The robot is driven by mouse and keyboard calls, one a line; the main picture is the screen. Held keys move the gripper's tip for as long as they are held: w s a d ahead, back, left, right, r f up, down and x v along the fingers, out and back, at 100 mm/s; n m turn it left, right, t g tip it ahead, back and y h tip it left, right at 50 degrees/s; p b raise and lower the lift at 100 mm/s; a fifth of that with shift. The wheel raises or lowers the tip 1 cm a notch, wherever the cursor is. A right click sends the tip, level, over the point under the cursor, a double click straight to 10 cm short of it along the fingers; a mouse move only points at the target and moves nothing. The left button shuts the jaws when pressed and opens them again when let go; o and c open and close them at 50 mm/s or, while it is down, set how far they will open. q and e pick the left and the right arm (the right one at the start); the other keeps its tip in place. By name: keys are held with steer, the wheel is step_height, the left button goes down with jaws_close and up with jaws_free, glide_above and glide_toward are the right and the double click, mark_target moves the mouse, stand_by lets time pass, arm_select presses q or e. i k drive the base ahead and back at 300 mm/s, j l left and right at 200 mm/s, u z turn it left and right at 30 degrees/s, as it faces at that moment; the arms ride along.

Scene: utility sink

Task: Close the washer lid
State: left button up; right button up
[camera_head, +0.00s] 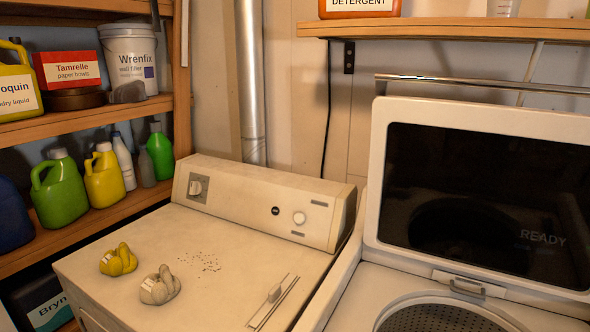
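The washer (345,300) stands at the right, a white top-loader with a perforated metal drum (440,318) showing at the bottom edge. Its lid (378,190) is open and stands upright, with a white frame around a dark glass panel marked READY. A handle or latch piece (467,287) shows at the lid's lower edge. The lower front of the washer is cut off by the picture. Neither of my grippers is in view.
A second white machine (215,250) with a control panel stands left of the washer, bearing a yellow item (118,260) and a beige item (159,286). Shelves (100,222) with bottles stand at the left. A wall shelf (450,30) and metal rail (480,84) are near the lid's top.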

mark_target(498, 193)
steer(key=k+l+z, duration=0.1)
steer(key=l+z, duration=0.15)
steer(key=z, duration=0.25)
steer(key=l+z, duration=0.3)
steer(key=z, duration=0.15)
steer(key=k, duration=0.05)
